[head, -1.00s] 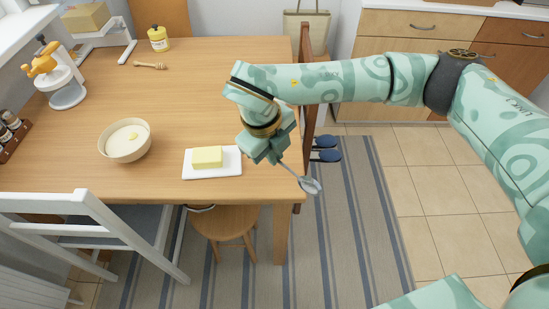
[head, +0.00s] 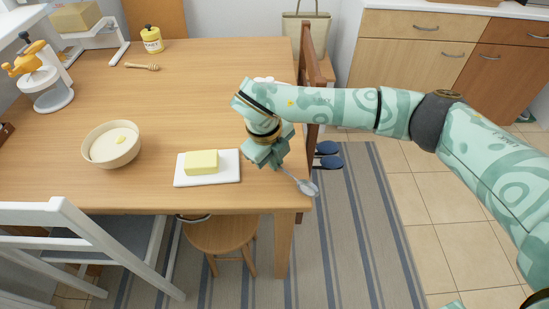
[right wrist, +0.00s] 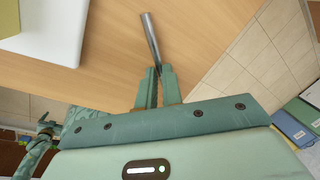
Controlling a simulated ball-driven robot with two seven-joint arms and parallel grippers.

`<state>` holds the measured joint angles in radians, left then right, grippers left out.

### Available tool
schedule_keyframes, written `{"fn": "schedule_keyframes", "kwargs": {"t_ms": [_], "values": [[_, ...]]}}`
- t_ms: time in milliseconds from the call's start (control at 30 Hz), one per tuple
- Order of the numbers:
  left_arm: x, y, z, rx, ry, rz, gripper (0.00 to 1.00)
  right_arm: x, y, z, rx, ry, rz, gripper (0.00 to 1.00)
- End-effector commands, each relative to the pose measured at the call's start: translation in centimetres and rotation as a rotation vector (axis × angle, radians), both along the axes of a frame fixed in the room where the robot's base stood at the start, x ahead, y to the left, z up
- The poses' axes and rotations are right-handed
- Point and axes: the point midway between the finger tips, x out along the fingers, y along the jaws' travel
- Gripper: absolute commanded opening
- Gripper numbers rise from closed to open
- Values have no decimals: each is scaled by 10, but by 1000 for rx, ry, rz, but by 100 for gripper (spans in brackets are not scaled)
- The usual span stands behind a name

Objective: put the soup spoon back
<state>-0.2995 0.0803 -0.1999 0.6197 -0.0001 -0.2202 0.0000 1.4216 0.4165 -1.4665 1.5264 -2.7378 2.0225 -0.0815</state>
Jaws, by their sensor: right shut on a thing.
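The soup spoon (head: 308,187) is silver, and its bowl end shows at the front right corner of the table in the head view. My right gripper (head: 270,156) is shut on it, pointing down to the right of the butter plate. In the right wrist view the spoon's handle (right wrist: 151,38) sticks out between the fingers (right wrist: 158,82) over the table's wood. The gripped part is hidden by the fingers. I cannot tell whether the spoon touches the table.
The wooden table (head: 180,110) carries a white plate (head: 229,174) with butter (head: 201,162), a cream bowl (head: 110,145), a honey dipper (head: 142,66) and a yellow jar (head: 152,40). A chair (head: 307,55) stands at the right edge. The table's middle is clear.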

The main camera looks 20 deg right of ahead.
Motion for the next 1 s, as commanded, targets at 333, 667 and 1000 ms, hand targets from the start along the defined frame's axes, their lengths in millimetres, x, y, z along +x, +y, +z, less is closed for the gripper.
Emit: {"fn": "schedule_keyframes", "kwargs": {"t_ms": [333, 667, 1000], "values": [[0, 0, 0, 0, -1, 0, 96, 0, 0, -1, 0, 0, 0, 30], [8, 0, 15, 0, -20, 0, 96, -2, 6, 38, 0, -9, 1, 30], [20, 0, 40, 0, -48, 0, 96, -7, 20, 108, 0, -5, -1, 30]]}}
